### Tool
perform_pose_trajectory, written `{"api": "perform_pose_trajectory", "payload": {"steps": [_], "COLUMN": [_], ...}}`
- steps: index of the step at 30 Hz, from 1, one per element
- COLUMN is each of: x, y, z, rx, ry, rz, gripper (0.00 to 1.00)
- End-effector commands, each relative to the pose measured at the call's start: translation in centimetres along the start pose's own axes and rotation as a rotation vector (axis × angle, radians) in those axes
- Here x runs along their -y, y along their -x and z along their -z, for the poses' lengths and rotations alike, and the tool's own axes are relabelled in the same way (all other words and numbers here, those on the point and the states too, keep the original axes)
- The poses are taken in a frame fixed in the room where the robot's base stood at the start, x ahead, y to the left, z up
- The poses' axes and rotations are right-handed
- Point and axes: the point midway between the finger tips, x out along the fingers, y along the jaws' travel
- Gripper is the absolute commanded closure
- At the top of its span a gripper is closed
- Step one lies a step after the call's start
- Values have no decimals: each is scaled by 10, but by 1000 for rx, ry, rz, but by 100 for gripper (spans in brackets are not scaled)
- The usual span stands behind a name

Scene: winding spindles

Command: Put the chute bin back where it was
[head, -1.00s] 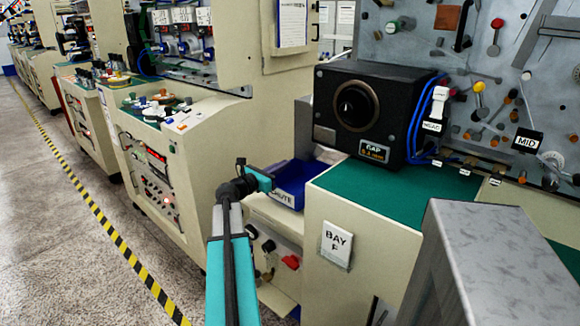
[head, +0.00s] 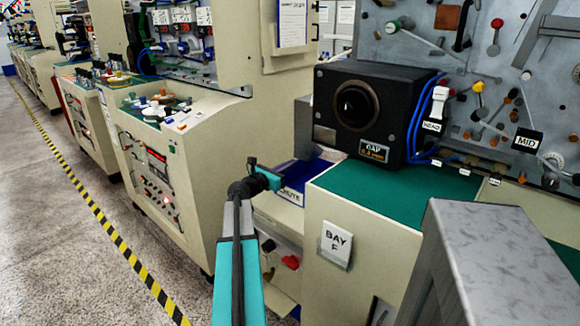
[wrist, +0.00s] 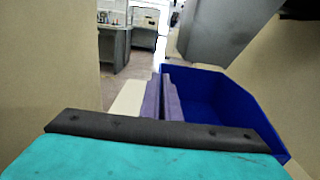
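The blue chute bin (head: 308,172) sits in the recess below the black gauge box, above the CHUTE label (head: 290,194); the green-topped cabinet hides part of it. In the wrist view the open bin (wrist: 225,105) fills the right side, and I see into its empty-looking inside. My gripper (head: 268,178) is at the bin's left side in the head view. In the wrist view its two purple fingers (wrist: 164,98) are close together at the bin's left wall and look shut on that wall. The exact contact is hard to see.
The green-topped cabinet (head: 400,205) marked BAY F stands right of the recess, with the black gauge box (head: 365,110) behind. A grey metal block (head: 490,260) is at front right. In the wrist view a grey metal part (wrist: 225,30) hangs above the bin. The floor at left is clear.

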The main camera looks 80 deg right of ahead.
Motion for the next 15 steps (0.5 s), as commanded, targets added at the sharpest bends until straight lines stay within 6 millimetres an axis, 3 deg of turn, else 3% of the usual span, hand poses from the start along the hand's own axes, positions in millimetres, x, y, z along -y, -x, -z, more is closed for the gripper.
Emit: {"api": "perform_pose_trajectory", "payload": {"steps": [9,13,15], "x": [0,0,0], "y": [0,0,0], "z": [2,2,2], "rx": [1,0,0], "ry": [0,-1,-1], "rz": [0,0,0], "gripper": [100,79,78]}}
